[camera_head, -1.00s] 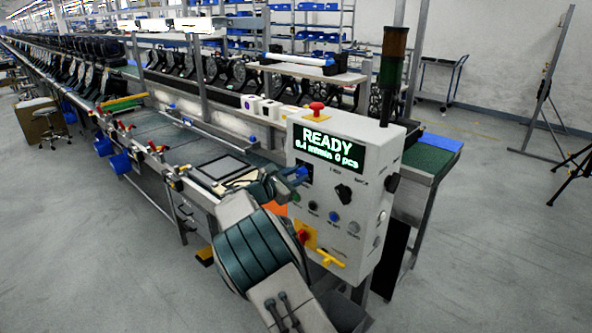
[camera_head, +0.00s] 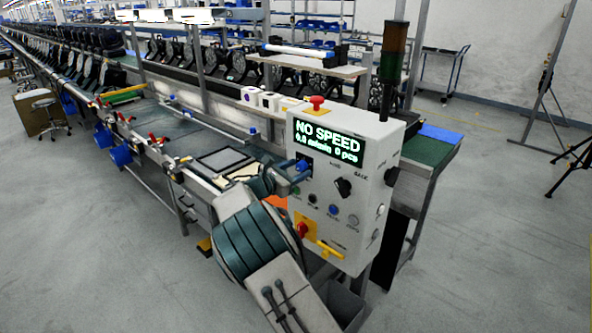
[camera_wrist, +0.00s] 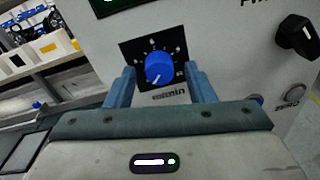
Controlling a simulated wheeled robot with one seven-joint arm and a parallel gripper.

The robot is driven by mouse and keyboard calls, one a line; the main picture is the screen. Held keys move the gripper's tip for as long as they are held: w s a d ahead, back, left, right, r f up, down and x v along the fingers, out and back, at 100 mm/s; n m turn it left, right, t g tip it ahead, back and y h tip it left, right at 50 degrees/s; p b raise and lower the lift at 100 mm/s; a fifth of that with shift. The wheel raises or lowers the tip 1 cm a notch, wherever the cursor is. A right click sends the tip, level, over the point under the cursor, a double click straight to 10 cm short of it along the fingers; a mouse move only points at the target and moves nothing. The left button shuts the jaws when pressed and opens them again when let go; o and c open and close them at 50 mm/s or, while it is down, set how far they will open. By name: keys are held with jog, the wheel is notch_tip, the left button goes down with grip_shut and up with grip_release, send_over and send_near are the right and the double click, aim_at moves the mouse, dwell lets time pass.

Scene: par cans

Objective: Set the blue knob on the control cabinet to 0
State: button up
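The control cabinet (camera_head: 358,150) is a light grey box whose display (camera_head: 328,143) reads "NO SPEED", 0.0 m/min, 0 pcs. The blue knob (camera_wrist: 159,68) sits on a black dial plate (camera_wrist: 153,48) in the wrist view, with its white pointer line toward the lower left. The blue knob also shows in the head view (camera_head: 303,165), partly covered by my gripper. My gripper (camera_wrist: 162,80) is open, with one blue-grey finger on each side of the knob and a visible gap to it on both sides.
A black selector knob (camera_wrist: 297,36) is right of the blue knob. Several buttons, a red knob (camera_head: 303,230) on a yellow plate and a yellow handle (camera_head: 330,250) are below. A red button (camera_head: 317,102) tops the cabinet.

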jog(key=b+v, duration=0.3)
jog(key=v, duration=1)
jog(key=shift+s+a+b, duration=0.25)
jog(key=shift+s+b, duration=0.1)
jog(key=shift+b, duration=0.05)
jog(key=shift+d, duration=0.1)
jog(key=s+d+m+g, duration=0.2)
jog(key=d+m+g, duration=0.4)
jog(key=d, duration=0.9)
jog(key=s+d+m+g+y, duration=0.45)
jog(key=s+d+m, duration=0.35)
jog(key=s+d, duration=0.45)
jog(key=s+d+f+m+y, duration=0.1)
jog(key=s+m+y, duration=0.2)
jog(key=s+m, duration=0.3)
jog(key=s+d+f+m+y, duration=0.1)
jog(key=s+m+y, duration=0.3)
jog(key=s, duration=1)
jog(key=shift+s+d+f+m+t, duration=0.3)
jog(key=shift+d+m+t, duration=0.05)
jog(key=shift+m, duration=0.55)
